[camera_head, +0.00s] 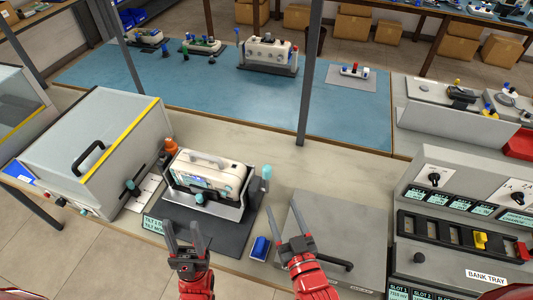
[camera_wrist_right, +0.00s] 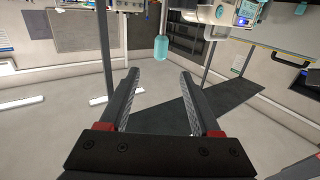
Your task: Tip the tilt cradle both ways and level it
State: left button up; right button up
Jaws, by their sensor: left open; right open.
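The tilt cradle (camera_head: 234,211) is a grey metal frame on a dark mat at the middle of the bench. A white monitor (camera_head: 213,171) with a top handle and a small screen sits in it. A handle with a light-blue knob (camera_head: 266,172) stands at the cradle's right side; a light-blue knob also shows in the right wrist view (camera_wrist_right: 161,48). My left gripper (camera_head: 185,236) is open and empty, in front of the cradle. My right gripper (camera_head: 290,232) is open and empty, right of the cradle and apart from the knob.
A small blue object (camera_head: 260,248) lies between my grippers. A grey panel with a black handle (camera_head: 325,235) lies at right, beside the bank tray console (camera_head: 455,262).

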jog(key=p+x, duration=0.1)
jog(key=x, duration=1.6)
grip_shut()
dwell(1.0)
